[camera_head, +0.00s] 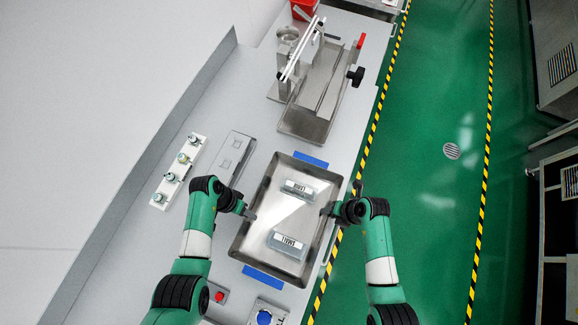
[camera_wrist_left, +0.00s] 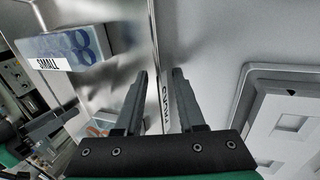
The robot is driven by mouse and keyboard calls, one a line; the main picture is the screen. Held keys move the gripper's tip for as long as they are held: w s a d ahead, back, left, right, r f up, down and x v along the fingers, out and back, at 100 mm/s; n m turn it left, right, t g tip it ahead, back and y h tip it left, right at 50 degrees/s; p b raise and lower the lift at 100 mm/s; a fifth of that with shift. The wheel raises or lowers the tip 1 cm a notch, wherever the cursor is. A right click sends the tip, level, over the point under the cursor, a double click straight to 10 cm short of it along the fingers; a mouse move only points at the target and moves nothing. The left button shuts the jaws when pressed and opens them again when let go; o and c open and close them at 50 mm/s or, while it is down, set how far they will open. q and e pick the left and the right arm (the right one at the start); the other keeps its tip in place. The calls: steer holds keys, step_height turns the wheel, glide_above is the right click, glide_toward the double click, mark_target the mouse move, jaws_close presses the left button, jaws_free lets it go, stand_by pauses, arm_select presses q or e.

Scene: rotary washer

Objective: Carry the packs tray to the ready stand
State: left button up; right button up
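The packs tray (camera_head: 246,236) is a shallow metal tray lying on the grey bench between two blue strips. It holds a pack labelled SMALL (camera_head: 287,245) and another clear labelled pack (camera_head: 298,189). My left gripper (camera_head: 250,213) is at the tray's left rim. In the left wrist view its two fingers (camera_wrist_left: 157,100) stand apart on either side of the thin tray wall (camera_wrist_left: 154,40), with a gap showing. My right gripper (camera_head: 327,211) is at the tray's right rim; its fingers are too small to read. I cannot pick out the ready stand for sure.
A metal machine (camera_head: 318,85) with a black knob stands at the far end of the bench. A flat grey plate (camera_head: 233,157) and a white rack with vials (camera_head: 178,172) lie left of the tray. Red and blue buttons (camera_head: 264,317) sit at the near end. Green floor lies right.

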arm_select(q)
jaws_close()
arm_select(e)
jaws_close()
arm_select(q)
steer(key=shift+r, duration=0.15)
arm_select(e)
steer(key=shift+r, duration=0.1)
stand_by(0.9)
